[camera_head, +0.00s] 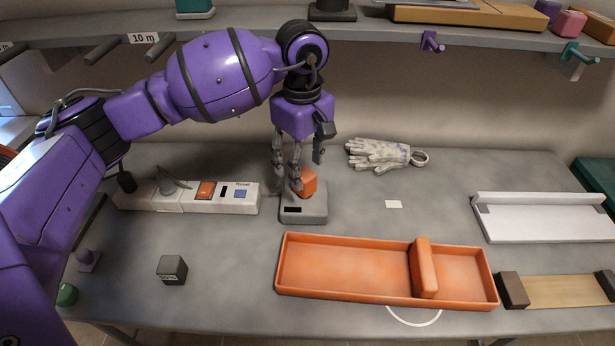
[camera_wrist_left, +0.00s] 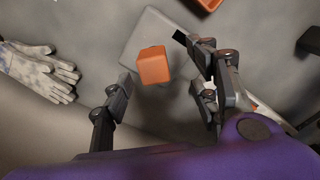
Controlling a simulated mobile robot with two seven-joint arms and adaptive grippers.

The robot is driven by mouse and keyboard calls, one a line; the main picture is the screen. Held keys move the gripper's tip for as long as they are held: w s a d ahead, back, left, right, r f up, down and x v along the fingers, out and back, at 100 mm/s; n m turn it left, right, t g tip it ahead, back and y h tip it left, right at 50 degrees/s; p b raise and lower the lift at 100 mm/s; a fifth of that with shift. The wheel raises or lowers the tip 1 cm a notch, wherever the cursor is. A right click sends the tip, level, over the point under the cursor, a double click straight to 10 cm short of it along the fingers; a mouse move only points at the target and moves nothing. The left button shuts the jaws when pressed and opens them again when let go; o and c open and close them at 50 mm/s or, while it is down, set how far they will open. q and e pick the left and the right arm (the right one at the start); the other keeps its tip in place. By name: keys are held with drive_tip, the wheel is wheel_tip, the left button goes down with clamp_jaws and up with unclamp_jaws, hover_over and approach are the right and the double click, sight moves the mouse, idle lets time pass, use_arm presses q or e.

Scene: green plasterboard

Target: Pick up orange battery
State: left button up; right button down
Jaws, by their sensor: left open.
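The orange battery (camera_head: 308,182) is a small orange block on a grey base (camera_head: 316,215) on the bench. In the left wrist view the battery (camera_wrist_left: 154,65) sits on the base plate (camera_wrist_left: 150,30). My left gripper (camera_head: 299,178) points down at the battery, with its fingers partly in front of it. In the left wrist view the left gripper (camera_wrist_left: 160,92) is open, one finger on each side of the battery, with gaps visible on both sides. I cannot tell the exact height of the fingertips. My right gripper is not in view.
A long orange tray (camera_head: 340,294) with a divider lies in front of the base. A white device (camera_head: 240,198) stands close to its left. Gloves (camera_head: 380,155) lie behind to the right, and a dark cube (camera_head: 172,269) sits front left. A shelf (camera_head: 400,38) overhangs the back.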

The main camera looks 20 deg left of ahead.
sight(305, 174)
use_arm(q)
drive_tip(key=f, duration=0.4)
drive_tip(key=w+f+p, duration=0.1)
drive_tip(key=f, duration=0.1)
drive_tip(key=shift+w+f, duration=0.1)
drive_tip(key=shift+f, duration=0.3)
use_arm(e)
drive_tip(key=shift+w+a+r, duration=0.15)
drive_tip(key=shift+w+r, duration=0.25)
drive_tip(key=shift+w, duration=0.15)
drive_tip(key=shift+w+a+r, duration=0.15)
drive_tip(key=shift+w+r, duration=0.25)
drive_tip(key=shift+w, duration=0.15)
use_arm(q)
clamp_jaws()
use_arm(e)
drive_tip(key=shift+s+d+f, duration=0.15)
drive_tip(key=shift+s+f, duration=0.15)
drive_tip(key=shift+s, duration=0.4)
